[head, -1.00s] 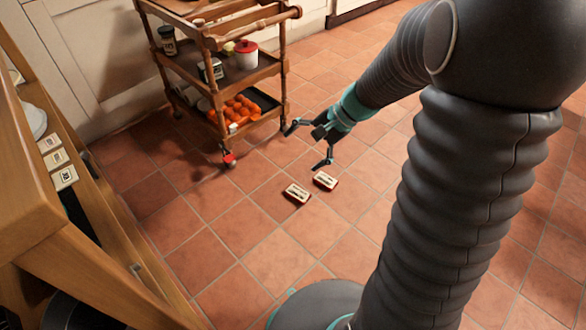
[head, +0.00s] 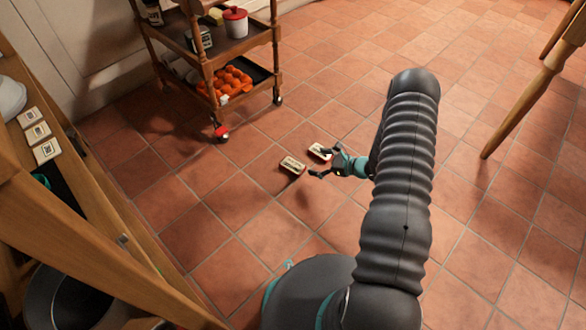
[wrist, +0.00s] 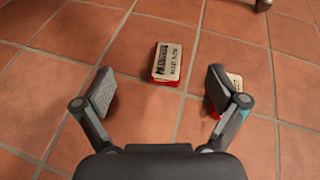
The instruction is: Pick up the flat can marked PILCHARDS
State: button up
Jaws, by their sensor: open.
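Two flat red cans with cream labels lie on the tiled floor. One can (head: 292,166) is on the left in the head view and shows ahead, between the lines of my fingers, in the wrist view (wrist: 168,62). Its dark lettering is too small to read surely. The other can (head: 319,151) is to its right, and in the wrist view (wrist: 233,82) it is partly hidden behind my right finger. My gripper (head: 322,163) is open and empty, low beside the cans; it also shows in the wrist view (wrist: 160,90).
A wooden trolley (head: 208,75) with orange fruit (head: 232,82) on its lower shelf stands behind the cans. A small red-topped object (head: 221,133) is on the floor by its leg. A wooden table leg (head: 520,105) stands at right. Floor around the cans is clear.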

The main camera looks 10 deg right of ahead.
aim_at(297, 167)
jog(key=f, duration=0.2)
jog(key=d+f+m, duration=0.1)
jog(key=f, duration=0.1)
jog(key=s+f+m+t, duration=0.1)
jog(key=f, duration=0.1)
jog(key=shift+d+f+h, duration=0.3)
jog(key=shift+d+h, duration=0.05)
jog(key=shift+h, duration=0.05)
jog(key=shift+w+f+m, duration=0.1)
jog(key=shift+f+m, duration=0.2)
jog(key=b+x, duration=0.2)
jog(key=x, duration=1.1)
jog(key=shift+w, duration=0.25)
jog(key=c, duration=1.3)
